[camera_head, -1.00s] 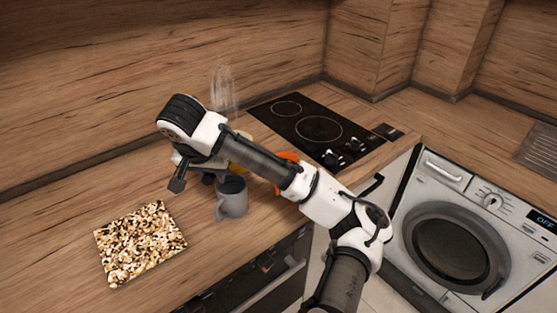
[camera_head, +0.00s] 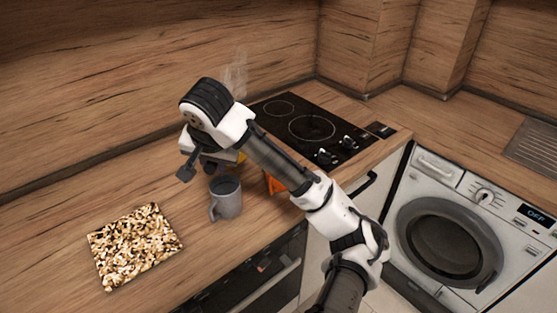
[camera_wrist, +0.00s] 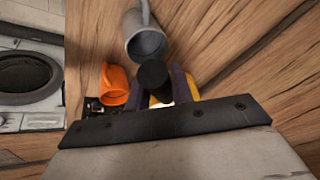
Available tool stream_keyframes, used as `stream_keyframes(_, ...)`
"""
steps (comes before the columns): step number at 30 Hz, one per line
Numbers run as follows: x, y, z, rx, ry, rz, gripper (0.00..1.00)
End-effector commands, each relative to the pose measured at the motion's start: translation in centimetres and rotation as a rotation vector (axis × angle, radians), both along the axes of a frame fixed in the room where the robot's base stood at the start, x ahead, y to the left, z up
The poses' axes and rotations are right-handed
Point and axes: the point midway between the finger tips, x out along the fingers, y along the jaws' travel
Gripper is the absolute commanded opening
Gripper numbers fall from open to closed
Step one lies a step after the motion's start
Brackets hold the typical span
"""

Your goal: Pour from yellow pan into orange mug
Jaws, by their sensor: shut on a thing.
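The yellow pan (camera_head: 241,158) is mostly hidden behind my arm in the head view; only a small yellow part shows. In the wrist view its yellow side (camera_wrist: 190,86) and dark handle (camera_wrist: 155,80) show between my gripper's fingers. My gripper (camera_head: 205,163) is shut on the pan, beside and behind the grey mug in the head view. The orange mug (camera_head: 274,184) is partly covered by my forearm, right of the grey mug. The wrist view shows the orange mug (camera_wrist: 116,84) more fully, apart from the pan. The pan's contents are hidden.
A grey mug (camera_head: 227,199) stands upright on the wooden counter, close to my gripper. A speckled board (camera_head: 133,246) lies at the left. A black hob (camera_head: 311,128) is behind, with faint steam near its left side. A washing machine (camera_head: 447,235) is at the right.

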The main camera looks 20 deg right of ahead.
Motion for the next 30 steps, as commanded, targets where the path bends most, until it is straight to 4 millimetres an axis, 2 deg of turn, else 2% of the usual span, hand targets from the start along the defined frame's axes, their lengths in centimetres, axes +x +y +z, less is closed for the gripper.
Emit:
stream_keyframes(1, -0.2, -0.2, -0.5, 0.029, -0.007, 0.001, 0.00)
stream_keyframes(9, -0.9, -1.8, -0.7, 0.136, -0.065, 0.001, 0.00)
stream_keyframes(30, -1.4, -2.8, -1.1, 0.202, -0.098, 0.001, 0.00)
